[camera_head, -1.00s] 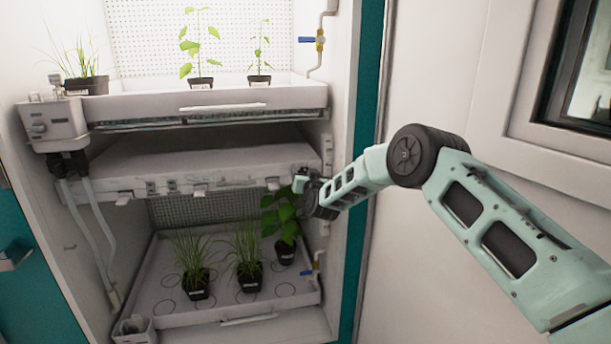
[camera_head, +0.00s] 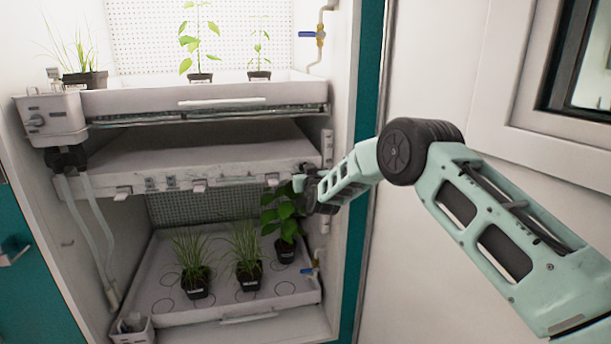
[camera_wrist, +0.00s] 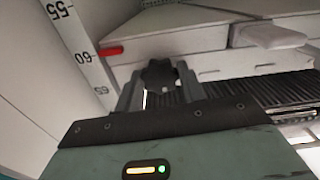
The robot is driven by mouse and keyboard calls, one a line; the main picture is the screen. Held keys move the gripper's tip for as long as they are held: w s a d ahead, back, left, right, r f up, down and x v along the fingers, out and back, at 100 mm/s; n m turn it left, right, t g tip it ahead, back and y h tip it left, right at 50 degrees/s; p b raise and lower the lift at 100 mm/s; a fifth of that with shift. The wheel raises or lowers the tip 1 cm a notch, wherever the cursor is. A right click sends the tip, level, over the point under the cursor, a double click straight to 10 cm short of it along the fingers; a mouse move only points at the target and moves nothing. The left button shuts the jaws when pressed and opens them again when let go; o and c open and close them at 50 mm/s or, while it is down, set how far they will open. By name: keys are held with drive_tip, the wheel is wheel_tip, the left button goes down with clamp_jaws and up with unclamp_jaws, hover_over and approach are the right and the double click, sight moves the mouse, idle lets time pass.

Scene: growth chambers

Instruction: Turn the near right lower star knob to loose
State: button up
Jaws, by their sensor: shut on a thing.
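The star knob (camera_wrist: 158,76) is dark and lobed. In the wrist view it sits between the two fingers of my gripper (camera_wrist: 158,92), which is shut on it. In the head view my gripper (camera_head: 304,182) is at the right front corner of the middle shelf (camera_head: 115,184); my gripper and wrist hide the knob there. A red tab (camera_wrist: 109,51) shows just left of the knob in the wrist view, and a numbered scale strip (camera_wrist: 80,45) runs up the wall beside it.
Potted plants (camera_head: 247,273) stand on the lower tray (camera_head: 160,300), and a leafy one (camera_head: 286,250) is close below my gripper. An upper tray (camera_head: 215,100) holds more plants. The teal door frame (camera_head: 357,170) is right of the opening, behind my arm.

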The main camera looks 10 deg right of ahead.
drive_tip(key=shift+f+n+b, duration=0.1)
drive_tip(key=shift+n+b, duration=3.65)
drive_tip(key=shift+n, duration=3.55)
drive_tip(key=o, duration=1)
drive_tip(key=shift+c, duration=0.2)
drive_tip(key=shift+s, duration=0.15)
drive_tip(key=s, duration=1.7)
drive_tip(key=shift+b, duration=0.3)
